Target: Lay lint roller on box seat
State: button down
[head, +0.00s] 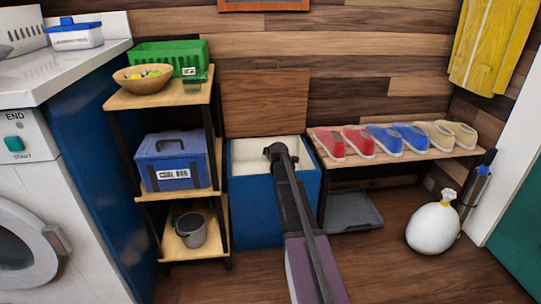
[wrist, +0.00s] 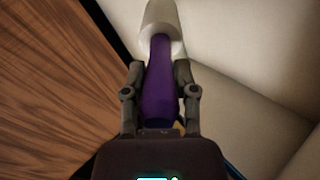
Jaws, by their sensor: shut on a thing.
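The box seat (head: 253,208) is a blue box with a cream inside, between the shelf stand and the shoe bench. Its wooden lid (head: 266,104) stands raised at the back. My gripper (head: 277,151) is at the box's open top in the head view. In the wrist view my gripper (wrist: 159,90) is shut on the purple handle of the lint roller (wrist: 160,80). The white roller end points away from my gripper, toward the picture's top. Cream inner walls (wrist: 245,60) show behind and to the right. The roller is hidden in the head view.
The shelf stand (head: 150,196) on the left holds a green basket (head: 160,55), bowl (head: 142,78), blue toolbox (head: 170,160) and bucket (head: 191,230). The bench (head: 385,163) on the right bears several shoes. A grey tray (head: 352,211) and white sack (head: 433,228) are on the floor.

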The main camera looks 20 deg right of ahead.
notch_tip(320, 180, down, 5)
jog(key=b, duration=0.4)
jog(key=shift+s+r, duration=0.1)
jog(key=shift+r, duration=0.05)
dwell(0.4)
jog(key=shift+c, duration=1.6)
grip_release()
jog(key=shift+r, duration=0.15)
